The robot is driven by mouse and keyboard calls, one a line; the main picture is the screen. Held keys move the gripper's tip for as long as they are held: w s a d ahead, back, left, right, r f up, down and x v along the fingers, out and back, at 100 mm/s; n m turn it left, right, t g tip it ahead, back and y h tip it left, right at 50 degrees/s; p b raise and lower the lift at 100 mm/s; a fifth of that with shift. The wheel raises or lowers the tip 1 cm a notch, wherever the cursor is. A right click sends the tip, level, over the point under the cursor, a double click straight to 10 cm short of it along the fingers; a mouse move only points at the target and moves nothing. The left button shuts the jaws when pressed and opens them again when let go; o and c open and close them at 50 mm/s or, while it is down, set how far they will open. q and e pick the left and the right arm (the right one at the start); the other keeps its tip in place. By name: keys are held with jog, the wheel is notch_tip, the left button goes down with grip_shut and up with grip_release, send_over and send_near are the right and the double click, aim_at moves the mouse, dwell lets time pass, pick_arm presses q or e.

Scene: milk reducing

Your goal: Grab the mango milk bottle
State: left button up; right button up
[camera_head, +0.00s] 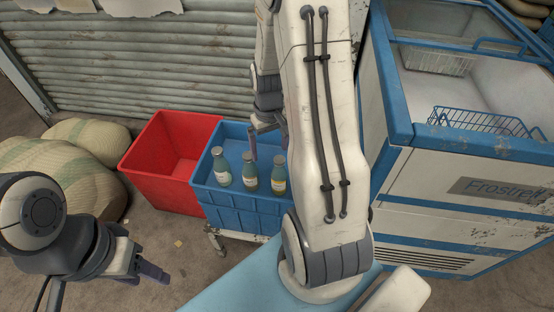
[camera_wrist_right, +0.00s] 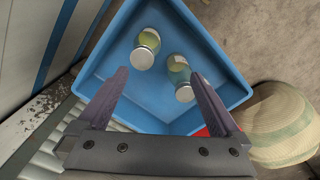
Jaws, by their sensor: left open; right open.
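Three capped bottles stand upright in the blue crate (camera_head: 245,211) in the head view: a left one (camera_head: 221,168), a middle one (camera_head: 250,172) and a right one (camera_head: 279,175). The right one has the yellowest label; I cannot read which is the mango milk. My right gripper (camera_head: 268,142) is open and empty, pointing down at the crate just behind the bottles. The right wrist view shows two bottles, one (camera_wrist_right: 147,48) and another (camera_wrist_right: 180,78), ahead of the open fingers (camera_wrist_right: 158,77). My left gripper (camera_head: 142,276) is open and empty at lower left, away from the crate.
An empty red crate (camera_head: 165,140) stands left of the blue crate. Stuffed sacks (camera_head: 65,165) lie further left. A freezer (camera_head: 470,195) stands close on the right, and a corrugated shutter (camera_head: 130,60) rises behind. My right arm covers part of the blue crate's right side.

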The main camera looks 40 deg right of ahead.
aim_at(278, 158)
jog(key=shift+s+d+f+m, duration=0.15)
jog(key=shift+d, duration=0.45)
jog(key=shift+s+d+f+m, duration=0.1)
jog(key=shift+d+m, duration=0.05)
jog(key=shift+d, duration=0.45)
notch_tip(278, 158, down, 4)
jog(key=shift+s+d+f+b, duration=0.1)
jog(key=shift+f+b, duration=0.15)
jog(key=shift+f, duration=0.75)
jog(key=shift+s+a+f+b, duration=0.1)
jog(key=shift+f+b, duration=0.15)
jog(key=shift+f, duration=0.7)
jog(key=shift+s+d+f+b, duration=0.1)
jog(key=shift+f+b, duration=0.15)
jog(key=shift+f, duration=0.75)
pick_arm(q)
jog(key=shift+f, duration=0.25)
pick_arm(e)
grip_shut()
